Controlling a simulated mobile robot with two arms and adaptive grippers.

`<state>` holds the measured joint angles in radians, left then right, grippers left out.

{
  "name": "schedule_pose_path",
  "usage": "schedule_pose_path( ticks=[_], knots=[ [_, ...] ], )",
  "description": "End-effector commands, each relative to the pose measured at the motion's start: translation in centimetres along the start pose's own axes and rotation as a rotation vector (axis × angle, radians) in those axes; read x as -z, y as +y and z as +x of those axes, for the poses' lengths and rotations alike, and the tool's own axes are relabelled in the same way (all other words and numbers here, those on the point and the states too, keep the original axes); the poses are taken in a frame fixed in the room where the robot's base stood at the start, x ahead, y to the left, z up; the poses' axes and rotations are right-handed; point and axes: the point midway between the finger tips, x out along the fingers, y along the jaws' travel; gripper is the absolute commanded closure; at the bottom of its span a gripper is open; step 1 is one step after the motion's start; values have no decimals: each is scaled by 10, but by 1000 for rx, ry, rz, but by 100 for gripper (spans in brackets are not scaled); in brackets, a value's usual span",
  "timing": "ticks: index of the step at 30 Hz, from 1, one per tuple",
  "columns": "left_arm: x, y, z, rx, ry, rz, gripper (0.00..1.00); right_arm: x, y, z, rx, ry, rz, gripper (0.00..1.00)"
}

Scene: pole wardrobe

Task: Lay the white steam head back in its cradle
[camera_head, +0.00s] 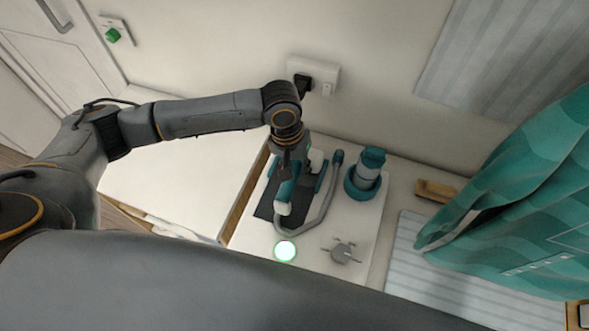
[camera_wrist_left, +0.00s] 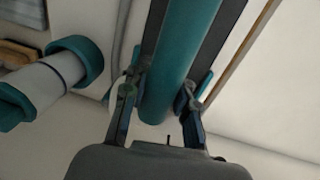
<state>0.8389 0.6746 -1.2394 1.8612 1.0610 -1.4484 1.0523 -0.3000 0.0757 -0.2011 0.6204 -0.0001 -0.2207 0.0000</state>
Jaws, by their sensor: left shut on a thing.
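The steam head has a teal handle (camera_head: 286,190) and a white end (camera_head: 282,209). My left gripper (camera_head: 288,172) reaches down from above and is shut on the handle. In the left wrist view the teal handle (camera_wrist_left: 182,50) runs between the two fingers (camera_wrist_left: 160,95). Teal pieces (camera_head: 321,177) beside the handle on the dark mat (camera_head: 265,209) look like parts of the cradle. The gripper hides much of the cradle, and I cannot tell whether the handle touches it. My right gripper is not in view.
A grey hose (camera_head: 324,205) curves close on the right. Teal cloth (camera_head: 520,190) hangs at right; the wall socket (camera_head: 325,73) is behind.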

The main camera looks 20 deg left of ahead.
Motion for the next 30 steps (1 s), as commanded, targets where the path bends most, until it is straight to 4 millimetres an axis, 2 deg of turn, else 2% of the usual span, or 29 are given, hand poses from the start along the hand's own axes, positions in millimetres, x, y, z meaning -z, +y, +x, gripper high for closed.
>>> schedule_pose_path(
  ticks=[6,11,16,25,26,30],
  knots=[
    [20,-14,26,-1,1,-1,100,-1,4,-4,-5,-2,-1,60],
    [28,-20,35,0,2,-1,100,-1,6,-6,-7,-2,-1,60],
    [28,-23,59,-1,1,0,100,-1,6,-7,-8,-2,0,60],
    [27,-24,66,-1,2,2,100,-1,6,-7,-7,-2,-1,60],
    [27,-24,66,0,1,2,78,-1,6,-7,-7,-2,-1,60],
    [27,-24,66,0,1,1,50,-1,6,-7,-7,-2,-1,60]
  ],
)
